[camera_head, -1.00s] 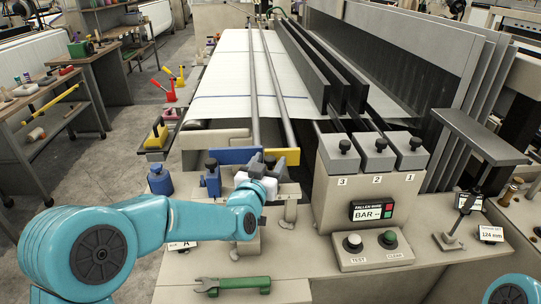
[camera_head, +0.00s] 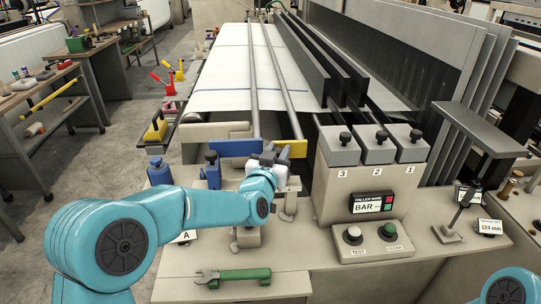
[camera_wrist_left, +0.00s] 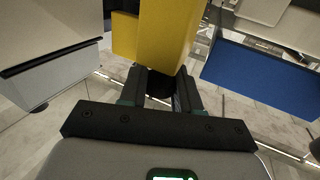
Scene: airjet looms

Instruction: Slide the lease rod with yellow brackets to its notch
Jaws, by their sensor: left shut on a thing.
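The yellow bracket (camera_head: 298,148) sits at the near end of the right-hand lease rod (camera_head: 281,80). The blue bracket (camera_head: 235,148) sits at the near end of the left-hand rod (camera_head: 252,85). My left gripper (camera_head: 275,157) is at the yellow bracket and hides its left part. In the left wrist view, my gripper's fingers (camera_wrist_left: 160,92) are shut on a dark part just below the yellow bracket (camera_wrist_left: 170,35). The blue bracket (camera_wrist_left: 262,80) is apart to the right there. I cannot make out the notch. My right gripper is out of view.
A grey control block (camera_head: 368,165) with numbered black-knobbed blocks stands right of the brackets.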

